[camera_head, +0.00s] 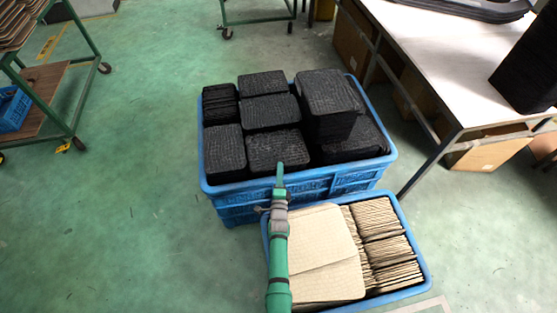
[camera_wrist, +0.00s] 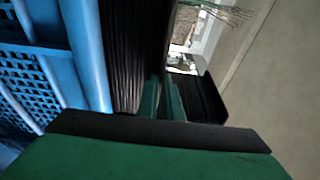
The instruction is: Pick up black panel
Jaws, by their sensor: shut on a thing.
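Black panels (camera_head: 273,146) with a textured top lie in several stacks in a blue crate (camera_head: 290,184). My gripper (camera_head: 280,168) is at the front middle stack, near the crate's front rim. In the wrist view, my gripper's two green fingers (camera_wrist: 163,98) are close together beside the edges of stacked black panels (camera_wrist: 133,50). They are shut on a black panel, which is mostly hidden between and behind the fingers. I cannot tell whether it is clear of the stack. The crate's blue wall (camera_wrist: 88,50) is close on the left in the wrist view.
A second blue crate (camera_head: 424,268) in front holds pale panels (camera_head: 325,262). A white-topped table (camera_head: 450,50) stands at the right with a black stack (camera_head: 530,70) on it. A green cart (camera_head: 80,90) stands at the left. The floor between is clear.

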